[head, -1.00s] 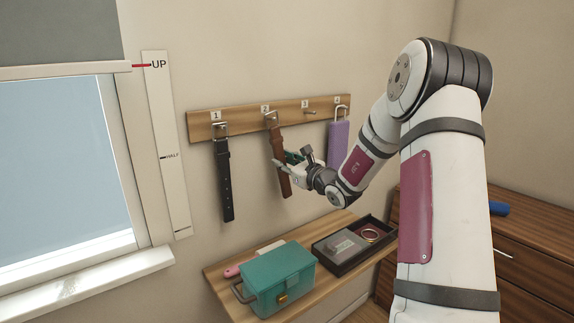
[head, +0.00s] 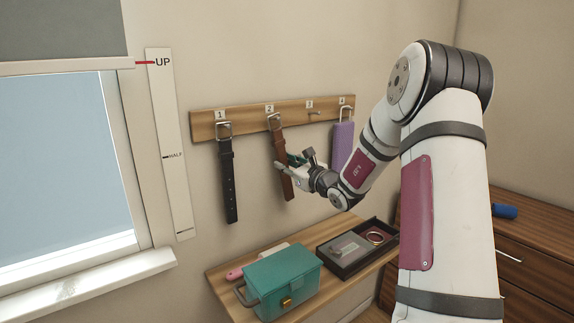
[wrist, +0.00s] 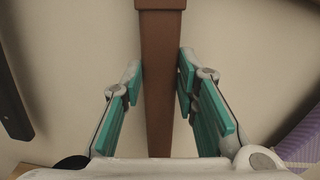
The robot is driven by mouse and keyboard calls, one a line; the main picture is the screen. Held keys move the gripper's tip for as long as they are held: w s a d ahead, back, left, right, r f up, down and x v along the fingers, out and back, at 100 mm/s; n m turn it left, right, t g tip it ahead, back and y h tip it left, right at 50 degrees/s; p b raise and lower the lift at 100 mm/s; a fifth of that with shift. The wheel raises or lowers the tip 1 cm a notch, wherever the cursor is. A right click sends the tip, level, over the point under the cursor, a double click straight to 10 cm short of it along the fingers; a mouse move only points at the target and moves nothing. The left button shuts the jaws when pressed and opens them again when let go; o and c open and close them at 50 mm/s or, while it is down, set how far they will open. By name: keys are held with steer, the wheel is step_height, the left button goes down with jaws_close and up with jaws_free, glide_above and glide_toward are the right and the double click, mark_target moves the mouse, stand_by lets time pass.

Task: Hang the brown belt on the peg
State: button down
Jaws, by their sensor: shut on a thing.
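The brown belt (head: 279,150) hangs down the wall below label 2 on the wooden peg board (head: 247,118). Its metal buckle (head: 274,122) is at peg 2. I cannot tell whether the buckle is looped over that peg. My gripper (head: 287,165) is at the belt's lower half and shut on it. In the wrist view, the brown strap (wrist: 162,60) runs upright between the two teal-padded fingers of my gripper (wrist: 161,85). The strap's buckle is out of the wrist view.
A black belt (head: 229,180) hangs at peg 1. Peg 3 (head: 314,113) is bare. A purple item (head: 342,141) hangs at peg 4. Below, a shelf holds a teal box (head: 280,282) and a dark tray (head: 345,270). A window (head: 60,160) is at left.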

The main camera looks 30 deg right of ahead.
steer(key=c, duration=1.2)
jaws_free()
